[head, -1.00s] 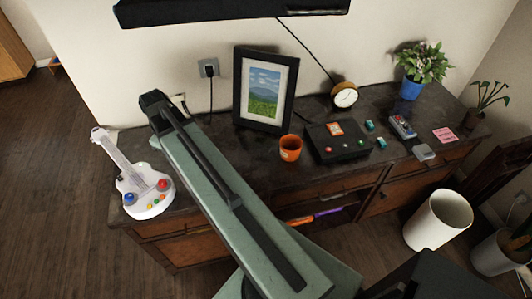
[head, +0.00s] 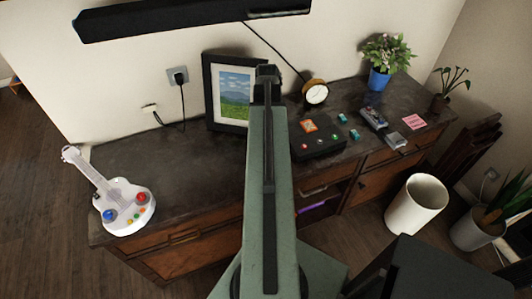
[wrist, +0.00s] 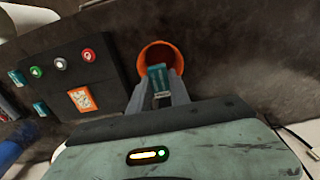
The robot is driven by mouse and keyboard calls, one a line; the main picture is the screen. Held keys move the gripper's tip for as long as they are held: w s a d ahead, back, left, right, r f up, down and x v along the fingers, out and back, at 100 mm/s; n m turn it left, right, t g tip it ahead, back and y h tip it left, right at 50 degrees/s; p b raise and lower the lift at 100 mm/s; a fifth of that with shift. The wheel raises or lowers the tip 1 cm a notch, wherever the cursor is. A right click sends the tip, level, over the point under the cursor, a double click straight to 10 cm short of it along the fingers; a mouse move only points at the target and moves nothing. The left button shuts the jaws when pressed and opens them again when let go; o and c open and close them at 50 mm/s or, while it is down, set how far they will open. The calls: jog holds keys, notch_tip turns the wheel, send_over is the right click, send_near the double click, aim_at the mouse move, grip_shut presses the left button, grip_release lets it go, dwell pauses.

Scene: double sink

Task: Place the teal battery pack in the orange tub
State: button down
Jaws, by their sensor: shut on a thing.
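My gripper (wrist: 158,88) is shut on a teal battery pack (wrist: 158,76) in the wrist view. The pack sits between the two grey fingers. The orange tub (wrist: 153,50) is just beyond the fingertips there, and the pack overlaps its opening and near rim in the picture. The inside of the tub looks empty where it shows. I cannot tell how high the pack is above the tub. In the head view my arm hides the tub, the held pack and the fingers.
A black box with buttons (head: 317,143) stands close to the tub. Two small teal pieces (head: 342,119) lie beside it. A picture frame (head: 209,92) and a round clock (head: 316,93) stand behind. A white toy guitar (head: 125,201) lies left; the dresser top (head: 165,165) between is clear.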

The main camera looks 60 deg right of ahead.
jog(key=shift+w+f+b, duration=0.1)
jog(key=shift+f+b, duration=4.95)
jog(key=shift+f, duration=0.4)
jog(key=c, duration=1.5)
grip_release()
jog(key=shift+r, duration=0.1)
notch_tip(320, 180, up, 13)
jog(key=p, duration=1.3)
jog(key=shift+r, duration=0.2)
jog(key=shift+f, duration=0.1)
